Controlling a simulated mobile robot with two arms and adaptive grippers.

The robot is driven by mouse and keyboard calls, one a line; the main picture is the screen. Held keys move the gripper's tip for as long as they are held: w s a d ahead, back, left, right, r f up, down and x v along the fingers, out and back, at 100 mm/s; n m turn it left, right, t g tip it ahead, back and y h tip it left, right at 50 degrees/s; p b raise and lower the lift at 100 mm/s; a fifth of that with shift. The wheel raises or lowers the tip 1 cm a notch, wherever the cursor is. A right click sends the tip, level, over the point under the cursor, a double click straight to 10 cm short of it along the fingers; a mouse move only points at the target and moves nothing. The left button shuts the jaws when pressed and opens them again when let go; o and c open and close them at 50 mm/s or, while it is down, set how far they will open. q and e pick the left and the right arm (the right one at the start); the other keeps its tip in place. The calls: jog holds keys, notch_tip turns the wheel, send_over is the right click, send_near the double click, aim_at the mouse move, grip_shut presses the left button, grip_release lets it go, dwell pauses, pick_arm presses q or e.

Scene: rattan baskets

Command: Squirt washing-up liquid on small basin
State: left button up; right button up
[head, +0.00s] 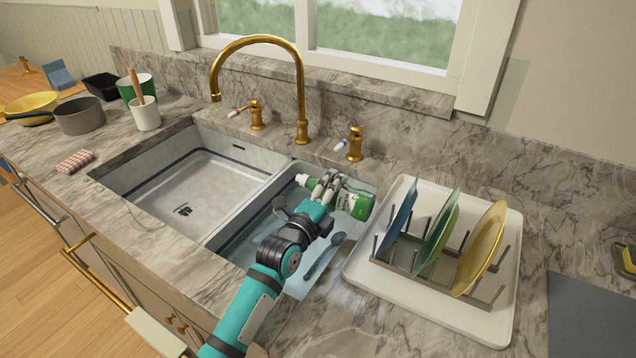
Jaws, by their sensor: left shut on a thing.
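The green washing-up liquid bottle (356,201) with a white cap lies tipped on its side, its cap pointing left. My left gripper (327,184) is shut around the bottle and holds it over the small basin (240,237), the right-hand one of the double sink. The gripper and arm hide part of the bottle and much of this basin. A grey-blue spoon-like utensil (325,256) shows in the small basin, beside my arm. My right gripper is not in view.
The large basin (180,180) is on the left and looks empty. A white dish rack tray (440,310) with three plates stands close on the right.

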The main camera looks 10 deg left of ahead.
aim_at(312, 183)
pick_arm(q)
jog(key=shift+d+r+n, duration=0.1)
jog(key=shift+r+n, duration=0.2)
jog(key=shift+n, duration=0.7)
jog(key=shift+r+n+p, duration=0.15)
jog(key=shift+n+p, duration=0.15)
jog(key=shift+n, duration=0.5)
jog(key=shift+w+a+n, duration=0.2)
jog(key=shift+a+n, duration=0.35)
jog(key=shift+n, duration=0.15)
jog(key=n, duration=0.1)
jog(key=a+n, duration=0.1)
jog(key=shift+w+a+r+n, duration=0.15)
jog(key=shift+w+r+n, duration=0.1)
jog(key=shift+n, duration=0.15)
jog(key=n, duration=0.1)
jog(key=a+n, duration=0.1)
jog(key=n, duration=0.1)
jog(key=w+a+n, duration=0.1)
jog(key=n, duration=0.1)
jog(key=shift+r+p, duration=0.15)
jog(key=shift+p, duration=0.15)
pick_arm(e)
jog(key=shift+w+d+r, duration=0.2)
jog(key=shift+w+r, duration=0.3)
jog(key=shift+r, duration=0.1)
